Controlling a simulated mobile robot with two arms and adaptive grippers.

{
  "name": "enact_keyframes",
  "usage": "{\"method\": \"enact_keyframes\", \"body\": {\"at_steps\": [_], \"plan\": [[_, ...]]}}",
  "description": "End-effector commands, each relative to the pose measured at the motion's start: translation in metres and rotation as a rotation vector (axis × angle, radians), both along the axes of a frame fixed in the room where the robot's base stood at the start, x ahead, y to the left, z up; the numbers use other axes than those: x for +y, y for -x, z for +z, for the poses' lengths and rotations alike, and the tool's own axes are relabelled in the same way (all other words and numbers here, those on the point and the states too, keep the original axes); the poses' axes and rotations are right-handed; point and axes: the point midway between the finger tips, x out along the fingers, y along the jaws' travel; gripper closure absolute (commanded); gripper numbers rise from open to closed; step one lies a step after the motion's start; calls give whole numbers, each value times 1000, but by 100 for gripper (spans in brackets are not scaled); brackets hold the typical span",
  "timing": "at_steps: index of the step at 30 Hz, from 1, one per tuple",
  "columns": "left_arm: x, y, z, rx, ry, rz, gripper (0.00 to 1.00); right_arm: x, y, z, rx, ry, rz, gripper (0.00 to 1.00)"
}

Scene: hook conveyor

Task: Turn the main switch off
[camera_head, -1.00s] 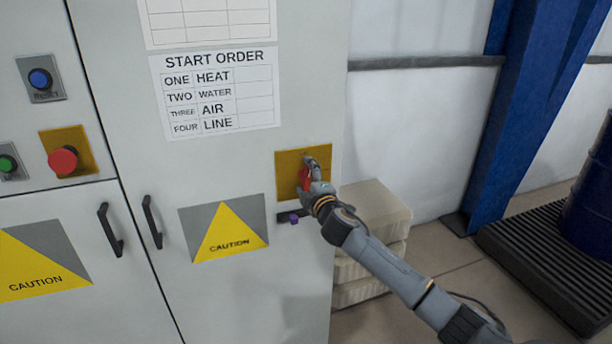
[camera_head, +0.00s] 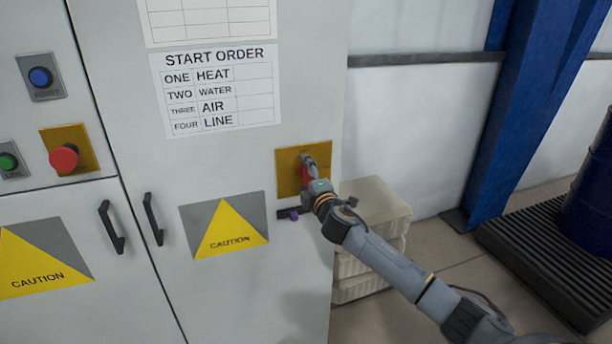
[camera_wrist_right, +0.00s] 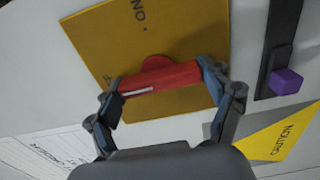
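The main switch is a red handle (camera_wrist_right: 160,78) with a white mark, on a yellow plate (camera_head: 288,178) on the right side of the cabinet front. In the wrist view the plate (camera_wrist_right: 190,25) carries "ON" lettering, seen upside down. My right gripper (camera_head: 308,172) is at the switch in the head view and hides most of the handle. In the wrist view the right gripper's fingers (camera_wrist_right: 162,80) sit against the two ends of the red handle, shut on it. My left gripper is not in view.
A dark bar with a purple piece (camera_wrist_right: 286,81) sits beside the plate. A red push button (camera_head: 64,158), blue button (camera_head: 40,77) and green button (camera_head: 7,162) are further left. Pale stacked blocks (camera_head: 375,210) stand right of the cabinet. A blue column (camera_head: 520,100) stands behind.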

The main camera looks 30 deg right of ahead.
Motion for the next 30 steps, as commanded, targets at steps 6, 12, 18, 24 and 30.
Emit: {"method": "enact_keyframes", "body": {"at_steps": [6, 12, 18, 24, 30], "plan": [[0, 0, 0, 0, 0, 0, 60, 0, 0, 0, 1, -2, 0, 0], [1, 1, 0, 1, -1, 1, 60, 0, 0, 0, -1, -4, 0, 0], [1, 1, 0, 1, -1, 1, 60, 4, 14, -1, 0, -3, 2, 0], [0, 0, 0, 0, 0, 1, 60, 13, 52, -2, 3, -3, 3, 0], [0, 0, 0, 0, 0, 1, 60, 22, 91, -1, 2, -2, 3, 0]]}}
